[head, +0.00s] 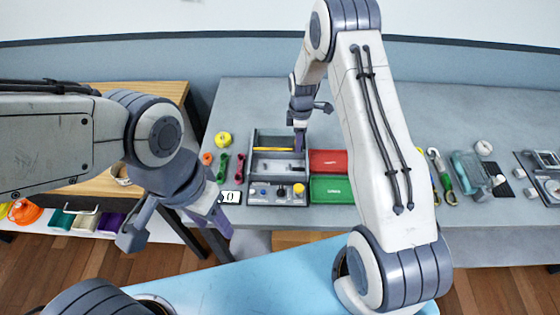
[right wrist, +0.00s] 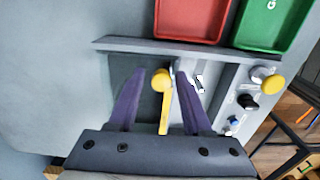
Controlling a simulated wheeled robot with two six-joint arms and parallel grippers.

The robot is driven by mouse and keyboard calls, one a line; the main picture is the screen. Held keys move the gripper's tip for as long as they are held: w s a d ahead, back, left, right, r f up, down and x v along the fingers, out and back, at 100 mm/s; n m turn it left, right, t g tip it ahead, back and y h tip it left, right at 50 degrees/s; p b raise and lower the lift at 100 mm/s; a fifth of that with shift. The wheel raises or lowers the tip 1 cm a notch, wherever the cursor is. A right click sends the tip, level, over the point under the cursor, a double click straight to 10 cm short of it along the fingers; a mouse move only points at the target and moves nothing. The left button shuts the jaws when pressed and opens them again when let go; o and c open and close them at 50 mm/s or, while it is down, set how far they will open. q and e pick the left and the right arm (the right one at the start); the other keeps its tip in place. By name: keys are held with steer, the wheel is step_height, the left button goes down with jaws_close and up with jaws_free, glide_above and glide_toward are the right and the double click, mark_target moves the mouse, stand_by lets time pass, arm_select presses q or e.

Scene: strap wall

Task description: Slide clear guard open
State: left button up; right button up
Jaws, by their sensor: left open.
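The grey control box (head: 278,187) stands on the table with a recessed upper part and a row of knobs along its front. A yellow handle with a round end (right wrist: 164,112) lies in the recess in the right wrist view; in the head view it is a thin yellow bar (head: 272,149). I cannot make out a clear guard for certain. My right gripper (head: 301,128) is over the box's upper right; in its wrist view the purple fingers (right wrist: 161,72) are open on either side of the yellow handle, with gaps showing. My left gripper (head: 180,238) is open and empty, in front of the table.
A red tray (head: 328,161) and a green tray (head: 331,188) sit right beside the box. A yellow roll (head: 223,139) and pink and green tools lie left of it. Carabiners (head: 440,173) and other gear are further right. The table behind the box is clear.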

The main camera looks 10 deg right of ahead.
steer(key=shift+s+a+f, duration=0.1)
steer(key=shift+s+f, duration=0.05)
steer(key=shift+f, duration=0.15)
steer(key=shift+r+p, duration=2.2)
steer(key=shift+r, duration=0.9)
steer(key=shift+w, duration=0.2)
steer(key=c, duration=0.3)
steer(key=shift+r, duration=0.1)
steer(key=c, duration=0.4)
steer(key=shift+o, duration=0.2)
step_height(320, 180, up, 6)
steer(key=p, duration=0.4)
